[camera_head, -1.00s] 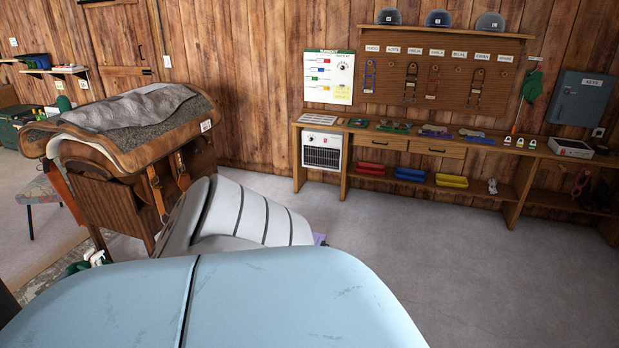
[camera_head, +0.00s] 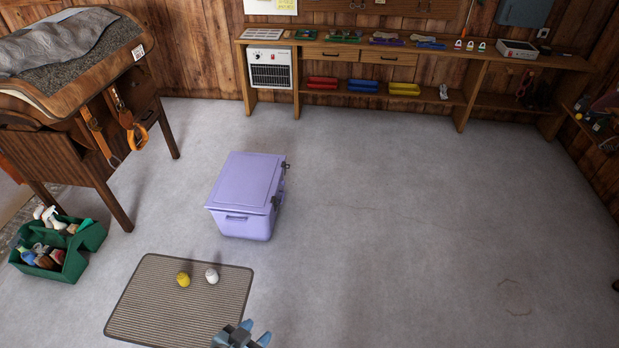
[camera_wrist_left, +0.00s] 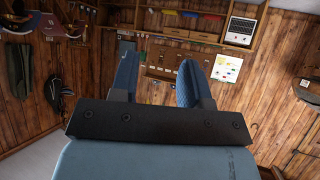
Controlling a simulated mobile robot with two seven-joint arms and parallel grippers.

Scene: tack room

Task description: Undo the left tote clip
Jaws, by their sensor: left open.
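A purple tote (camera_head: 240,182) stands upright on the grey floor in the head view, its lid down. Two dark clips show on its right side, a far clip (camera_head: 286,165) and a near clip (camera_head: 275,203); both are small, and I cannot tell their latch state. My left gripper (camera_head: 243,335) is at the bottom edge of the head view, nearer me than the tote and apart from it. In the left wrist view its two fingers (camera_wrist_left: 156,85) are spread with nothing between them. My right gripper is not in view.
A striped mat (camera_head: 182,310) with a yellow and a white object lies before the tote. A green caddy (camera_head: 72,262) of bottles and brushes and a wooden saddle stand (camera_head: 75,160) are at left. A workbench (camera_head: 400,50) lines the back wall. Floor right of the tote is clear.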

